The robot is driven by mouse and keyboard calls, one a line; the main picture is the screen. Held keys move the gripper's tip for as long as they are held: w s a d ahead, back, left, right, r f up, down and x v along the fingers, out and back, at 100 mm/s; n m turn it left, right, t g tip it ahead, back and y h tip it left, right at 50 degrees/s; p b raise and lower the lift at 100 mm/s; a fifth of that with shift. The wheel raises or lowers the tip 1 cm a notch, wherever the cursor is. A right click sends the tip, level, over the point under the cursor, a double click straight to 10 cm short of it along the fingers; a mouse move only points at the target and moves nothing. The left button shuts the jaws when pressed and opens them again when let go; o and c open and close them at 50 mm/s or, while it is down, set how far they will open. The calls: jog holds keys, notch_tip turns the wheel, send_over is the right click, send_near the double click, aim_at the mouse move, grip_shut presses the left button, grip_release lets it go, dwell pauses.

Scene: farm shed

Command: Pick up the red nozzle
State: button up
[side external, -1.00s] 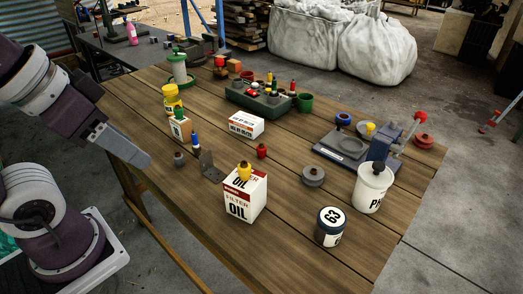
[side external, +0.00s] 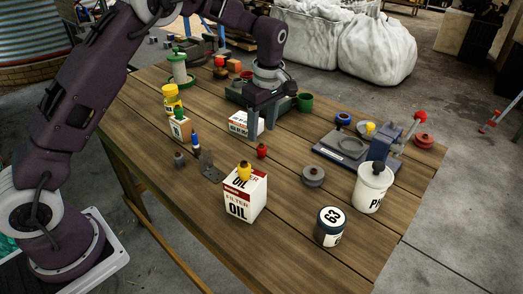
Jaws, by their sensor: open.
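A small red nozzle (side external: 262,151) with a dark tip stands upright on the wooden table, behind the white oil filter box. My gripper (side external: 262,126) is open and points down, above and slightly behind the red nozzle in the picture. Its fingers are apart from the nozzle, and nothing shows between them. The gripper partly covers the white and red box lying on the table (side external: 238,122) and the green tray (side external: 232,93) behind it. Other red pieces stand farther back, including one at the rear of the table (side external: 220,62).
The oil filter box (side external: 246,198) carries a yellow nozzle (side external: 244,171). A grey bracket (side external: 209,166) and blue-tipped piece (side external: 195,141) stand left. The front left tabletop is clear.

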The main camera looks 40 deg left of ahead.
aim_at(262, 145)
jog(key=f, duration=0.5)
jog(key=w+a+f, duration=0.1)
jog(key=f, duration=0.1)
jog(key=shift+f, duration=0.3)
grip_shut()
